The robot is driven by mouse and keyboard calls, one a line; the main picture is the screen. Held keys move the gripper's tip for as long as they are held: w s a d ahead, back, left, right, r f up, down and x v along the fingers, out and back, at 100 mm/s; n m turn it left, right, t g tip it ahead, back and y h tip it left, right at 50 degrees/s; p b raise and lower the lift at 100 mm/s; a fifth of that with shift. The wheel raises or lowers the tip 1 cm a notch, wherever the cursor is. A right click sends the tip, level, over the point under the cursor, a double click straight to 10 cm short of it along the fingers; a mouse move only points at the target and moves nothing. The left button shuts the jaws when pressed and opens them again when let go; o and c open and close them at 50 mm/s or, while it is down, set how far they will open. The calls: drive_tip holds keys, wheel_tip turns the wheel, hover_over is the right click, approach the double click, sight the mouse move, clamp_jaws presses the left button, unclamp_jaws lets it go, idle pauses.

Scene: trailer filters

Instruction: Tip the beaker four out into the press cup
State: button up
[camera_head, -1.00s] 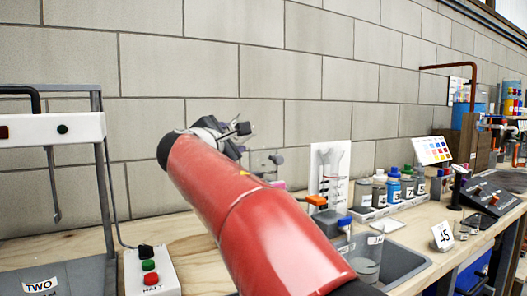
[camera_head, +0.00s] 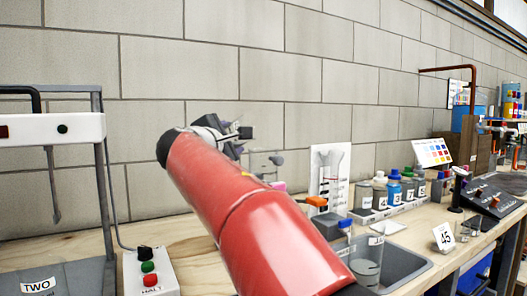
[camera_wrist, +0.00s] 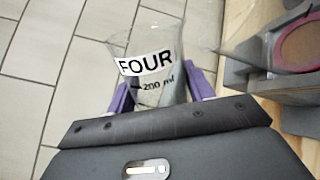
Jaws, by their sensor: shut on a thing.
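In the wrist view my gripper (camera_wrist: 158,94) is shut on a clear beaker marked FOUR (camera_wrist: 147,64), with a 200 ml mark under the label. A purple finger lies on each side of it. The beaker looks tilted in this view, and I cannot tell what is in it. To its right is a round reddish-brown surface (camera_wrist: 299,45) in a grey surround, which may be the press cup. They look apart. In the head view my red arm hides the middle of the bench, and the held beaker is not clearly seen.
A press frame marked TWO (camera_head: 52,128) and a button box (camera_head: 150,272) stand at the left. A sink (camera_head: 405,268) with a clear vessel (camera_head: 367,262) lies right of my arm. Several labelled bottles (camera_head: 394,190) stand behind it. A 45 card (camera_head: 442,236) stands at the bench edge.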

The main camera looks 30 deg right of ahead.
sight(242, 118)
drive_tip(key=shift+r+m+b, duration=0.4)
drive_tip(key=shift+r+m, duration=0.25)
drive_tip(key=shift+m, duration=0.45)
idle(0.3)
drive_tip(key=shift+s+d+r+m+b, duration=0.3)
drive_tip(key=shift+s+d+r+m, duration=0.15)
drive_tip(key=shift+m, duration=0.45)
idle(0.6)
drive_tip(key=shift+s+d+r+m+b, duration=0.15)
drive_tip(key=shift+r+m, duration=0.25)
drive_tip(key=shift+m, duration=0.4)
drive_tip(key=shift+s+d+r+m+b, duration=0.15)
drive_tip(key=shift+r+m, duration=0.25)
drive_tip(key=shift+m, duration=0.4)
idle(1.5)
drive_tip(key=shift+s+d+r+m, duration=0.2)
drive_tip(key=shift+r+m, duration=0.1)
drive_tip(key=shift+m, duration=0.35)
drive_tip(key=shift+s+d+r+m, duration=0.15)
drive_tip(key=shift+r+m, duration=0.1)
drive_tip(key=shift+m, duration=0.4)
idle(0.7)
